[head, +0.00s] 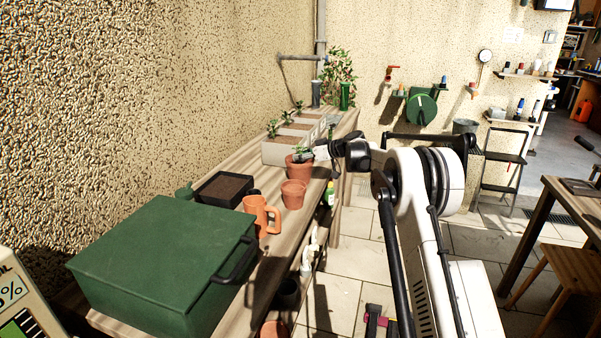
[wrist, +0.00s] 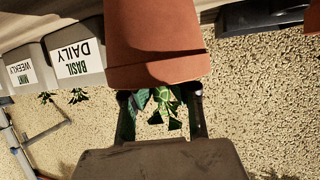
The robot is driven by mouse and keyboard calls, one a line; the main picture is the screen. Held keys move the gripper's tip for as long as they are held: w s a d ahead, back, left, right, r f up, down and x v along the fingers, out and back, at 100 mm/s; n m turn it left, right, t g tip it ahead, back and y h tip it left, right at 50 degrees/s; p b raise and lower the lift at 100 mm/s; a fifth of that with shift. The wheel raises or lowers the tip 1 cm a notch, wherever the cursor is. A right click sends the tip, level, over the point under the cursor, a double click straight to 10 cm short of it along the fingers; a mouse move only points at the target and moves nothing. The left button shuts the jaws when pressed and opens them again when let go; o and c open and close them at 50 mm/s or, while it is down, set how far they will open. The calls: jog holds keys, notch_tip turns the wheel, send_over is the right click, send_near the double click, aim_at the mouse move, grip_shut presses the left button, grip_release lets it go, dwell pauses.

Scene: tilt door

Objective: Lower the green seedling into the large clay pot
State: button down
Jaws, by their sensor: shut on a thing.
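The large clay pot (head: 299,170) stands on the workbench in the head view, just beneath my gripper (head: 303,154). In the wrist view the pot (wrist: 155,35) fills the top middle, its rim close to the fingertips. My gripper (wrist: 160,103) is shut on the green seedling (wrist: 168,98), whose leaves show between the two fingers. The seedling's lower part is hidden behind the pot's rim, so I cannot tell how deep it sits.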

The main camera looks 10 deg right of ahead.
jog(key=shift+f, duration=0.45)
dwell(0.4)
jog(key=c, duration=1.7)
grip_release()
jog(key=shift+c, duration=0.2)
